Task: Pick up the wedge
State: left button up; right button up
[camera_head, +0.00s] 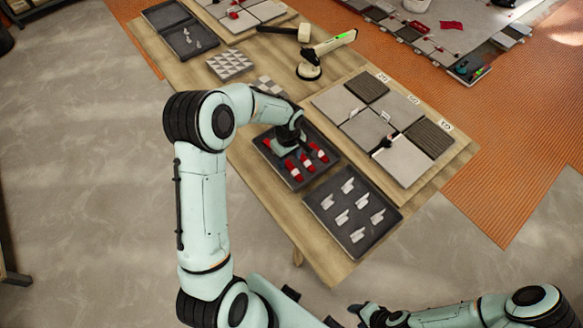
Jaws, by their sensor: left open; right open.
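Red wedges with white parts (307,163) lie in a dark tray (294,188) on the wooden table. My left gripper (290,150) hangs over the far left part of that tray, close above the wedges. Its fingers are largely hidden by its own wrist, and it covers part of the tray. I see nothing held in it. My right gripper (362,311) is open and empty at the bottom of the view, off the near side of the table.
A second dark tray (388,228) with several white clips stands to the right of the wedge tray. Tiles on a board (400,162) lie further right. A white and black suction tool (322,55) and a mallet (303,33) stand behind.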

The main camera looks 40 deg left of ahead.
pick_arm(q)
notch_tip(320, 180, down, 3)
jog(key=shift+w+r, duration=0.1)
jog(key=shift+r, duration=0.1)
grip_shut()
jog(key=shift+r, duration=0.2)
